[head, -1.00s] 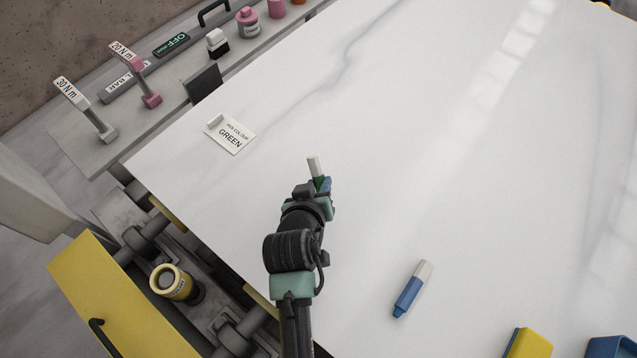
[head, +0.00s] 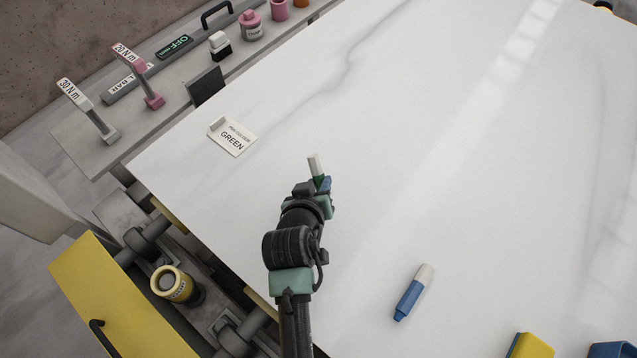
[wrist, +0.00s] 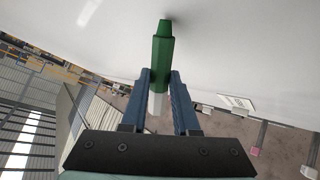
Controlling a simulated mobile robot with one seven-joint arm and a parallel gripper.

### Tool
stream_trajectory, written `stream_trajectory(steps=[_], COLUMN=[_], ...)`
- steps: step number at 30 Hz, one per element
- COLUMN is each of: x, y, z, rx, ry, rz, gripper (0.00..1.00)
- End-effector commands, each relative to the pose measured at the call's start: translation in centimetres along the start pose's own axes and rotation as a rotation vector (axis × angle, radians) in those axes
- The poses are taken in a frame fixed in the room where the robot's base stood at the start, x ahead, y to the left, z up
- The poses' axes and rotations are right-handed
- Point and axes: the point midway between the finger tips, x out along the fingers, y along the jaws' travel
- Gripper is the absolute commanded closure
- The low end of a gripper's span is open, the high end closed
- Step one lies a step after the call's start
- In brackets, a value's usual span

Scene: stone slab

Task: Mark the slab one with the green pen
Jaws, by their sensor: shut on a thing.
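The white marble slab (head: 400,150) fills most of the head view, with faint grey veins and no green mark that I can see. My gripper (head: 322,184) is over its left part. It is shut on the green pen (head: 315,168), whose whitish end sticks out past the fingers in the head view. In the wrist view the green pen (wrist: 162,55) stands between the blue fingers (wrist: 160,98), its dark green tip pointing at the slab's surface (wrist: 240,40). Whether the tip touches the slab I cannot tell.
A card reading GREEN (head: 232,137) lies on the slab's left part. A blue pen (head: 412,294) lies right of my arm. A yellow block (head: 530,346) and a blue one (head: 611,349) are at the lower right. A tool shelf (head: 100,160) runs along the left.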

Motion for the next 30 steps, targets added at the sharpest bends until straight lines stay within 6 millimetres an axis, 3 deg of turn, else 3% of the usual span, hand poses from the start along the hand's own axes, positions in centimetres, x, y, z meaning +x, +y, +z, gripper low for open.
stream_trajectory(steps=[30], x=[0.61], y=[-0.40], z=[-0.55], rx=[-0.001], ry=[-0.002], rz=[-0.002], gripper=[1.00])
